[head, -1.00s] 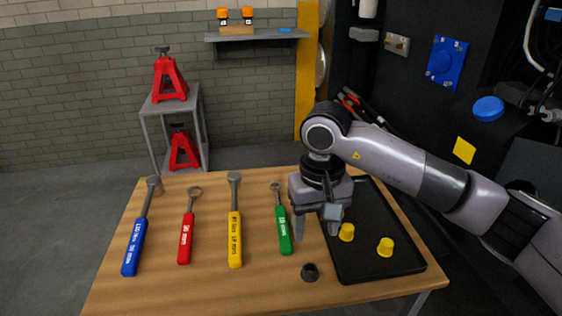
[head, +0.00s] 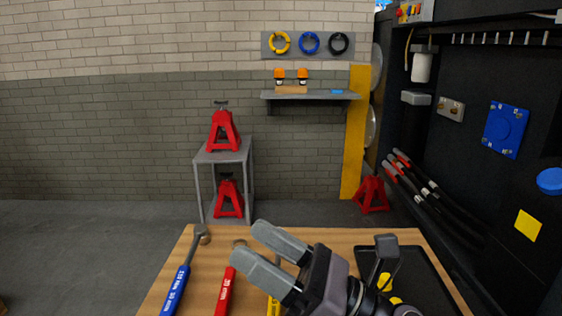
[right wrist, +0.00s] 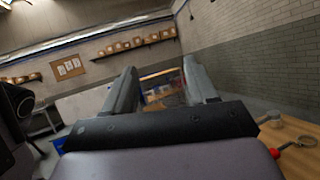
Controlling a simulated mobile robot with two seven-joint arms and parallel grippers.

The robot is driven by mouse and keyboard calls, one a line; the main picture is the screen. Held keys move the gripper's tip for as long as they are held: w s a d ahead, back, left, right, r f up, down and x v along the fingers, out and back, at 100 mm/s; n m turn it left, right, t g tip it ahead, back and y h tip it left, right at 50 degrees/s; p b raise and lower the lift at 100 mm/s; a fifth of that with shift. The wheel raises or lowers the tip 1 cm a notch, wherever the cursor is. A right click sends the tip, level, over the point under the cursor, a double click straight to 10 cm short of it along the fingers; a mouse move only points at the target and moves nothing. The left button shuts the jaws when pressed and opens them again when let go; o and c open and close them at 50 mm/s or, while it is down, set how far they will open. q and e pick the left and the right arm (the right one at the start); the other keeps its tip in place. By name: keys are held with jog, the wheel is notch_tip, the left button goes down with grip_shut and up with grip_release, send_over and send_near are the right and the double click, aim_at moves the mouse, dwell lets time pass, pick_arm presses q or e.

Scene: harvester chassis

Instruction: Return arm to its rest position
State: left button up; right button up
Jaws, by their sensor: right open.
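My right gripper (head: 247,243) is over the wooden table (head: 345,236) in the head view, fingers pointing up and left. It is open and empty. In the right wrist view its two fingers (right wrist: 160,75) stand apart with only the far room between them. My right arm behind it is mostly below the picture. The gripper covers most of the yellow tool (head: 273,305); the green tool and the small dark ring are not visible. My left gripper is not in view.
A blue-handled tool (head: 176,290) and a red-handled one (head: 225,292) lie on the table's left. A black tray (head: 427,280) with yellow pieces (head: 384,281) lies at right. Behind are a metal stand (head: 248,178), red jack stands (head: 223,130) and a wall shelf (head: 310,95).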

jog(key=w+d+f+m+t+h, duration=0.3)
jog(key=d+m+t+h, duration=0.35)
jog(key=m, duration=0.65)
jog(key=w+d+f+m+t+h, duration=0.25)
jog(key=d+m+t+h, duration=0.45)
jog(key=m, duration=0.5)
jog(key=s+d+f+m+g+h, duration=0.1)
jog(key=d+f+m+g+h, duration=0.1)
jog(key=d+f+m+h, duration=0.25)
jog(key=s+d+f+m+g+h, duration=0.1)
jog(key=d+f+m+g+h, duration=0.15)
jog(key=f+m, duration=0.4)
jog(key=s+d+f+m+g+h, duration=0.1)
jog(key=s+d+f+m+g, duration=0.1)
jog(key=s+f+m+g, duration=0.55)
jog(key=s+d+f+m+g+h, duration=0.1)
jog(key=s+d+f+m+g, duration=0.2)
jog(key=s+f+g, duration=0.75)
jog(key=shift+w+a+f+t+y+p, duration=0.4)
jog(key=shift+w+a+f+t+p, duration=0.2)
jog(key=shift+t, duration=1.35)
jog(key=shift+w+a+f+t+y+p, duration=0.45)
jog(key=shift+f+t+p, duration=0.15)
jog(key=shift+t, duration=1.4)
jog(key=shift+w+a+f+t+y+p, duration=0.4)
jog(key=shift+w+a+f+t+p, duration=0.2)
jog(key=shift+t, duration=1.35)
jog(key=shift+o, duration=0.4)
